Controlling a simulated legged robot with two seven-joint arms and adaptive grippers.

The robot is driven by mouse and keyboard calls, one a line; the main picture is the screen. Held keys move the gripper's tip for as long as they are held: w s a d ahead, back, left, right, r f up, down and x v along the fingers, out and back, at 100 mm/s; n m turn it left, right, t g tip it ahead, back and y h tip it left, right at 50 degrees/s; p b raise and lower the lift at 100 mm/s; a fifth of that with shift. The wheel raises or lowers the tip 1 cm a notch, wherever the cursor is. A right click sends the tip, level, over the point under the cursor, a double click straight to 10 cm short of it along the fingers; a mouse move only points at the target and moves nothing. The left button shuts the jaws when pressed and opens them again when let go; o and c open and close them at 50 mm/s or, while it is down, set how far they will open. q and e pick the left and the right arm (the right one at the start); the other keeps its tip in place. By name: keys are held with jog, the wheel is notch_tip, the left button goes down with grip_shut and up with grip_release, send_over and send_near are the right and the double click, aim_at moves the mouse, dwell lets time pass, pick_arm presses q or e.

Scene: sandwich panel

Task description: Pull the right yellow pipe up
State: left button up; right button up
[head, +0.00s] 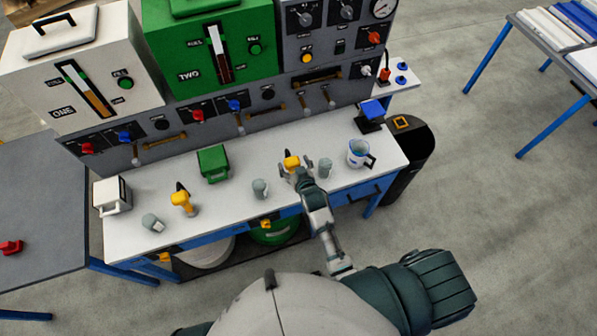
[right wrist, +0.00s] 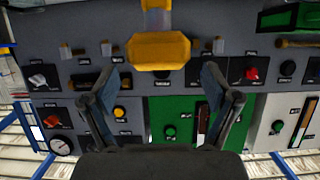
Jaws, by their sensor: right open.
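The right yellow pipe (head: 291,162) stands on the white worktop at the right gripper, which hides part of it. In the right wrist view the pipe's yellow head (right wrist: 158,52) shows at the upper middle, with a pale stem above it in the picture. My right gripper (head: 305,170) is open; its dark fingers (right wrist: 161,72) stand apart to either side of the yellow head's lower edge, with gaps on both sides. A second yellow pipe (head: 182,199) with a dark top stands at the left of the worktop. My left gripper is not in view.
Grey cups (head: 260,189) and (head: 325,167) stand close to either side of the right gripper. A white and blue mug (head: 358,152) is further right, a green box (head: 212,163) further left. The control panel (head: 330,92) rises behind the worktop.

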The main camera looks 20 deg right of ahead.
jog(key=v, duration=0.9)
jog(key=shift+s+r, duration=0.15)
jog(key=shift+s, duration=0.15)
jog(key=s+a+f+n+g+b, duration=0.1)
jog(key=s+f+g, duration=0.35)
jog(key=f, duration=1.15)
jog(key=s+a+f+n+g+b, duration=0.15)
jog(key=s+f, duration=0.65)
jog(key=f, duration=0.8)
jog(key=s+d+f+g, duration=0.2)
jog(key=s+f, duration=0.3)
jog(key=s, duration=0.4)
jog(key=s+d+f+g, duration=0.2)
jog(key=s+d+f, duration=0.3)
jog(key=s, duration=0.5)
jog(key=s+d+f+g, duration=0.2)
jog(key=s+d+f, duration=0.1)
jog(key=s+f, duration=0.4)
jog(key=s, duration=0.3)
jog(key=shift+d+f+g, duration=0.25)
jog(key=shift+d+g, duration=0.05)
jog(key=shift+m, duration=0.25)
